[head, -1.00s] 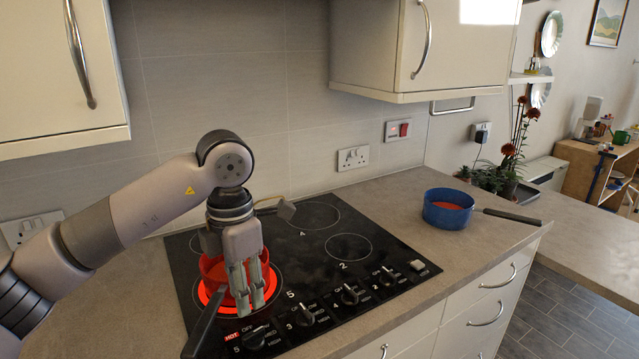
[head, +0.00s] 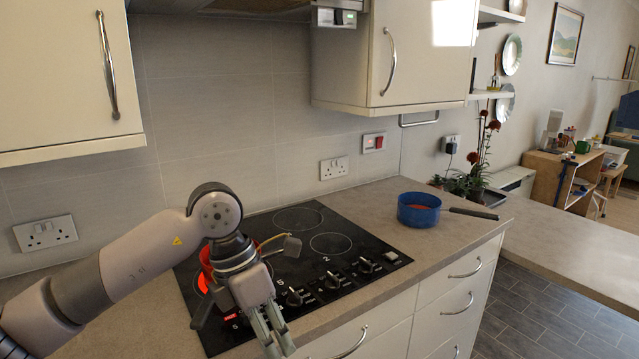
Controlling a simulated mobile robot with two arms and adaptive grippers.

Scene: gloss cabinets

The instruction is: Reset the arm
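My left arm comes in from the left, with its gripper (head: 276,335) hanging down over the front edge of the hob. No object shows between its fingers, but the angle does not show how far apart they are. A red pan (head: 206,257) stands on the glowing front-left burner of the black hob (head: 365,243), largely hidden behind my wrist. Its dark handle (head: 202,310) points to the front, beside the gripper. A utensil with a grey end (head: 292,246) shows just right of my wrist. My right gripper is not in view.
A blue pan (head: 418,209) with reddish contents stands on the counter (head: 375,196) right of the hob. Knobs (head: 331,281) line the hob's front. Cabinets (head: 395,45) hang above. Drawers (head: 465,265) are below. A plant (head: 465,183) stands at the counter's far corner.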

